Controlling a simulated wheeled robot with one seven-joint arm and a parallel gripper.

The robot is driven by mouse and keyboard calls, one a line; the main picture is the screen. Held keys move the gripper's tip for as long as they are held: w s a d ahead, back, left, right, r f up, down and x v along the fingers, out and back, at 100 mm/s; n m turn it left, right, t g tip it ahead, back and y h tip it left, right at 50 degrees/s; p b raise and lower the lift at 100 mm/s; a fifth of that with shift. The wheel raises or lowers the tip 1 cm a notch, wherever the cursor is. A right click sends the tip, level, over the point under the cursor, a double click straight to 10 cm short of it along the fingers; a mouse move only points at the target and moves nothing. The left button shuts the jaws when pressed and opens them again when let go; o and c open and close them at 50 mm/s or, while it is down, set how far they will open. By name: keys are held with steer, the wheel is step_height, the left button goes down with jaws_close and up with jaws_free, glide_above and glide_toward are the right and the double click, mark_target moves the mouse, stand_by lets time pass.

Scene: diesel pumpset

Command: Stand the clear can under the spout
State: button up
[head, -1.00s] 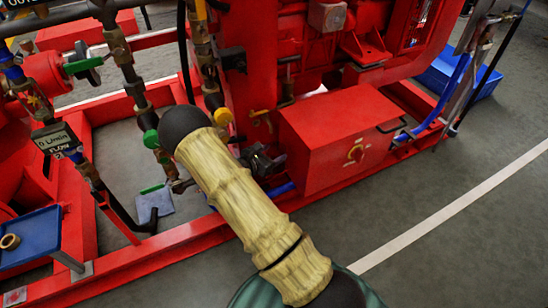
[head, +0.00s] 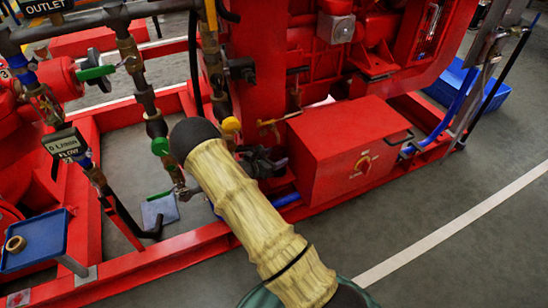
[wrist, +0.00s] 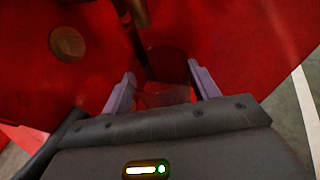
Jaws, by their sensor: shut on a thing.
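In the wrist view my gripper (wrist: 163,92) has its two purple fingers on either side of a clear, see-through can (wrist: 168,94). The can looks reddish against the red metal behind it, and its edges are hard to make out. A dark brass pipe end (wrist: 137,45) comes down just beyond the can; I cannot tell whether it is the spout or whether the can is under it. In the head view my arm hides the gripper and can. A small brass tap (head: 268,125) shows on the red pumpset right of my arm.
A red box with a rotary switch (head: 350,150) stands right of my arm on the red base frame (head: 180,252). Pipes and valves (head: 145,95) crowd the left. A blue tray (head: 38,240) holds a ring. A grey-blue pad (head: 160,208) lies inside the frame.

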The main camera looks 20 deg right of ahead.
steer(key=shift+f, duration=0.35)
stand_by(0.4)
steer(key=o, duration=1.4)
steer(key=shift+c, duration=0.2)
